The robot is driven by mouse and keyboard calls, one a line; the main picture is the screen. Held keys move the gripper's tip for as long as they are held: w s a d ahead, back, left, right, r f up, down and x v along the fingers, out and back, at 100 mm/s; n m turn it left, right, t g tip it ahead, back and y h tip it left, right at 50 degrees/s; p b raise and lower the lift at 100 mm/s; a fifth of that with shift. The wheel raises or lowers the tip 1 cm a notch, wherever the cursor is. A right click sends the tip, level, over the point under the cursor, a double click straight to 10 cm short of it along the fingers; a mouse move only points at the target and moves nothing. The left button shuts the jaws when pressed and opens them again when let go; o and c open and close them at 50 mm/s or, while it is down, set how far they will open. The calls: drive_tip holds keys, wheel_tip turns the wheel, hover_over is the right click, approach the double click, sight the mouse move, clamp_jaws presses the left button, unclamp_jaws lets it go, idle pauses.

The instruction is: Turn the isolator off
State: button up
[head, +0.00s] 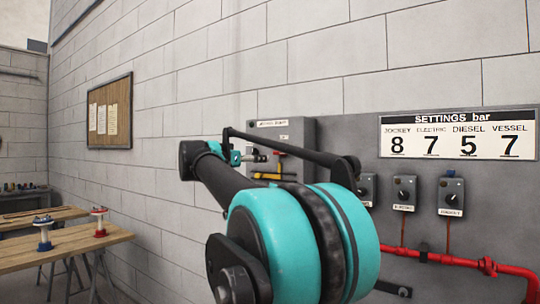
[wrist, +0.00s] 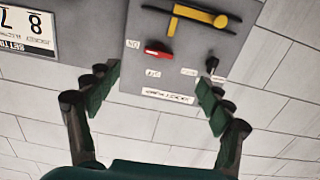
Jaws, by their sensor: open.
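A grey control box (head: 300,132) is mounted on the wall panel, partly hidden behind my arm in the head view. In the wrist view, which looks upside down, the box (wrist: 140,72) carries a short red handle (wrist: 158,52), a long yellow bar (wrist: 200,14) with a rounded end, and a small black knob (wrist: 212,63). The labels are too blurred to tell which one is the isolator. My gripper (wrist: 160,94) is open and empty. Its two fingers frame the labelled edge of the box, apart from the red handle. It also shows in the head view (head: 248,157).
To the right are a settings board (head: 458,134), several small knob boxes such as this one (head: 451,196), and a red pipe (head: 450,259). A wooden table (head: 70,250) holds red and blue valve-like items. A notice board (head: 110,113) hangs on the left wall.

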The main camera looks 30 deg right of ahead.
drive_tip(key=r, duration=0.2)
approach(279, 152)
drive_tip(key=x, duration=0.9)
drive_tip(key=shift+w+d, duration=0.1)
drive_tip(key=shift+d, duration=0.1)
drive_tip(key=shift+c, duration=0.5)
drive_tip(key=c, duration=1.1)
drive_tip(key=shift+o, duration=0.2)
